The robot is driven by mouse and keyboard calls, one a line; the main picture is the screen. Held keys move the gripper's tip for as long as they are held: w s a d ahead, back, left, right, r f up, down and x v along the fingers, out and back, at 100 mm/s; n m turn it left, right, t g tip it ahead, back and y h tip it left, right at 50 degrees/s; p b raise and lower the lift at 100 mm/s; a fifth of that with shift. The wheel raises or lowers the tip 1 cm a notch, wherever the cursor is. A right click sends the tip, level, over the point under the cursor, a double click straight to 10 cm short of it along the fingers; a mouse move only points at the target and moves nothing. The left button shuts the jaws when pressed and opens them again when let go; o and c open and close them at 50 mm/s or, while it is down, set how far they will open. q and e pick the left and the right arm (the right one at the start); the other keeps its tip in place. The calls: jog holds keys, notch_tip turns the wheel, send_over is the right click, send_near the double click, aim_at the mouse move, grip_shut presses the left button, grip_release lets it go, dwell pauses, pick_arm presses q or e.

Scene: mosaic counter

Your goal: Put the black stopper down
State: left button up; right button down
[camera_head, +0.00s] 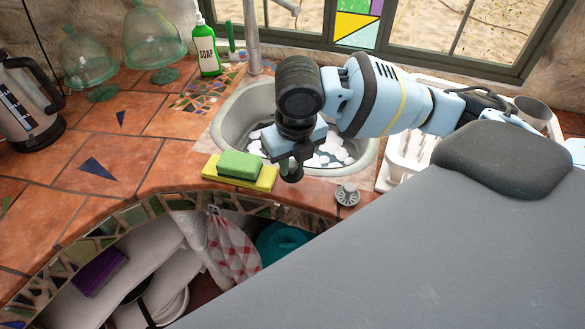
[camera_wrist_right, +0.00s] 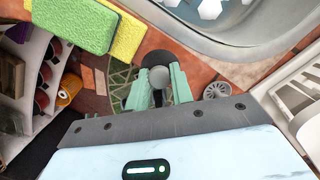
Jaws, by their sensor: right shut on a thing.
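My right gripper (camera_head: 287,162) hangs over the front edge of the sink, just right of the sponges. In the right wrist view its pale green fingers (camera_wrist_right: 156,88) are shut on the black stopper (camera_wrist_right: 154,58), with a grey round part between them. In the head view the stopper (camera_head: 293,175) is a small dark shape under the gripper, partly hidden by it. I cannot tell whether it touches the counter. My left gripper is not in view.
A green sponge (camera_head: 240,165) lies on a yellow one (camera_head: 267,180) left of the gripper. A metal strainer (camera_head: 347,194) sits right, near the counter's front edge. The sink (camera_head: 228,125) is behind; a white dish rack (camera_head: 396,180) stands right. Tiles at left are mostly clear.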

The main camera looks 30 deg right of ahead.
aim_at(293, 171)
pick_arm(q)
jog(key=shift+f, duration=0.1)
pick_arm(e)
jog(key=shift+w+d+f, duration=0.15)
jog(key=shift+f, duration=0.75)
jog(key=shift+w+d+f, duration=0.1)
jog(key=shift+d+f, duration=0.05)
jog(key=shift+f, duration=0.7)
jog(key=shift+f, duration=0.15)
jog(key=c, duration=1.2)
grip_release()
jog(key=r, duration=0.7)
jog(key=s+r+p, duration=0.1)
jog(key=r, duration=0.2)
jog(key=shift+a+r, duration=0.15)
jog(key=shift+r, duration=0.15)
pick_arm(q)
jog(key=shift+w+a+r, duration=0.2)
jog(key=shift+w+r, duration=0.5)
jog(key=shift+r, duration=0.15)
pick_arm(e)
jog(key=shift+s+r, duration=0.2)
jog(key=shift+r, duration=0.6)
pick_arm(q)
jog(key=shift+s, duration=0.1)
pick_arm(e)
jog(key=shift+f, duration=0.1)
